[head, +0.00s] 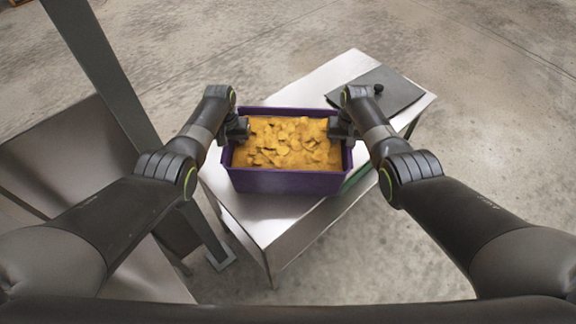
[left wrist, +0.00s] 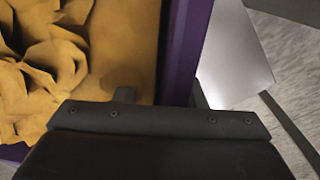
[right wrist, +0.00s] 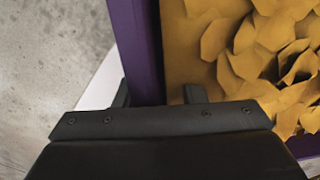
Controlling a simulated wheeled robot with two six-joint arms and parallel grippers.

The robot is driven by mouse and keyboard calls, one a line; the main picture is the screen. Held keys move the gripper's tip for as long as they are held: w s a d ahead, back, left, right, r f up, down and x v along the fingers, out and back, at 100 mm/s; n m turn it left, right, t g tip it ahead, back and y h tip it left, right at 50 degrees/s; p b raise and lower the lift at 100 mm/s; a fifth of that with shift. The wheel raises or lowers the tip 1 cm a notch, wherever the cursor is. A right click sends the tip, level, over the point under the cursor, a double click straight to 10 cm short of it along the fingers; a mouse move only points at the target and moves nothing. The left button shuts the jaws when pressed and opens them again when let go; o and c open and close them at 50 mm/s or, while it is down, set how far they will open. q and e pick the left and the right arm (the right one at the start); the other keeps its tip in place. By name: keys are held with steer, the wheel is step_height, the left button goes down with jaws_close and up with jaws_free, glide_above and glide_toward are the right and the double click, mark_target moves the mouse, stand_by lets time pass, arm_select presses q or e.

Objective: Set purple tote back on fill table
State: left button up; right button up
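The purple tote (head: 285,182) is full of yellow-orange chip-like pieces and appears to sit on the light metal table (head: 285,222), upright and skewed to it. I cannot see under its base. My left gripper (head: 238,128) is at its left wall; in the left wrist view (left wrist: 161,96) the fingers are apart, astride the purple wall, with a gap on the inner side. My right gripper (head: 342,129) is at the right wall; in the right wrist view (right wrist: 158,95) its fingers also straddle the wall with a gap on the inner side.
A dark flat plate with a black knob (head: 388,94) lies at the table's back right. A green strip (head: 357,178) shows beside the tote's right front. A grey post (head: 110,85) and metal panels (head: 60,165) stand at left. Concrete floor is clear behind and right.

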arm_select(q)
steer(key=shift+a, duration=0.1)
arm_select(e)
steer(key=shift+d, duration=0.1)
arm_select(q)
steer(key=shift+r, duration=0.3)
arm_select(e)
steer(key=shift+f, duration=0.1)
arm_select(q)
steer(key=r, duration=1.1)
steer(key=shift+a, duration=0.2)
arm_select(e)
steer(key=shift+d, duration=0.1)
arm_select(q)
steer(key=shift+r, duration=0.15)
arm_select(e)
steer(key=shift+r, duration=0.35)
steer(key=r, duration=1.1)
steer(key=shift+d+r, duration=0.2)
